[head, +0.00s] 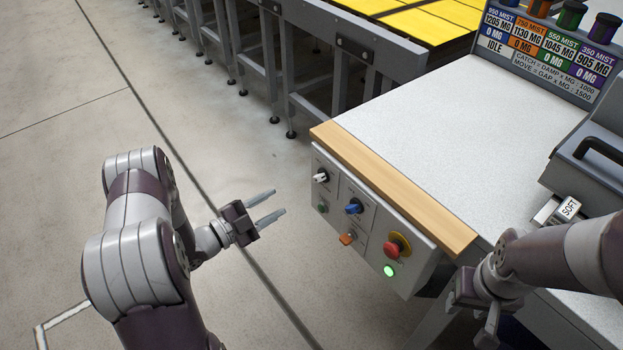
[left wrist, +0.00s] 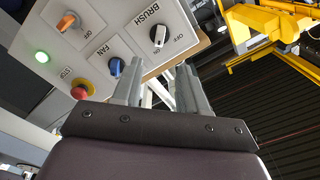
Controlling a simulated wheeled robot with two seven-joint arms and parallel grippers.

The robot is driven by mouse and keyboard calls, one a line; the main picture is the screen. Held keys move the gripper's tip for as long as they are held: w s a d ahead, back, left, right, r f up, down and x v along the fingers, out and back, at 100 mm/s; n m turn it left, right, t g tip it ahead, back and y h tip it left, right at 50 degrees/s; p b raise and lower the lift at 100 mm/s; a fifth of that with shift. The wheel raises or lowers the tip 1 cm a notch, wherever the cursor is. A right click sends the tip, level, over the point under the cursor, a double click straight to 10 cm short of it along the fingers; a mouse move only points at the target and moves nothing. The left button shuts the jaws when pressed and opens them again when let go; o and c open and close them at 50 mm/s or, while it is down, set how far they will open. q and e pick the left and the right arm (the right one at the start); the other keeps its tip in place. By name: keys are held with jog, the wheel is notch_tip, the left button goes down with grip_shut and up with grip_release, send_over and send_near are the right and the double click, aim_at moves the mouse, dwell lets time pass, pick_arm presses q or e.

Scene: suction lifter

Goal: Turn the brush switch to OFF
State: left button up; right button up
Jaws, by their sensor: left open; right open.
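The brush switch is a white knob (head: 321,176) at the upper left of the grey control panel (head: 333,223). In the left wrist view the white knob (left wrist: 159,35) sits beside the BRUSH label, with OFF printed near it; I cannot tell its exact setting. My left gripper (head: 277,203) is open and empty, left of the panel and apart from the knob. Its two fingers (left wrist: 160,78) point toward the panel in the left wrist view. My right gripper (head: 474,318) is open, low at the right by the table edge, partly hidden by its arm.
A blue fan knob (head: 354,206), an orange knob (head: 347,238), a red stop button (head: 397,246) and a lit green lamp (head: 389,270) share the panel. A wooden edge (head: 390,185) of the table overhangs it. Floor left of the panel is clear.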

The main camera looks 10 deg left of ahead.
aim_at(315, 181)
pick_arm(q)
jog(key=p+x, duration=0.1)
jog(key=x, duration=1)
jog(key=shift+w+d, duration=0.3)
grip_shut()
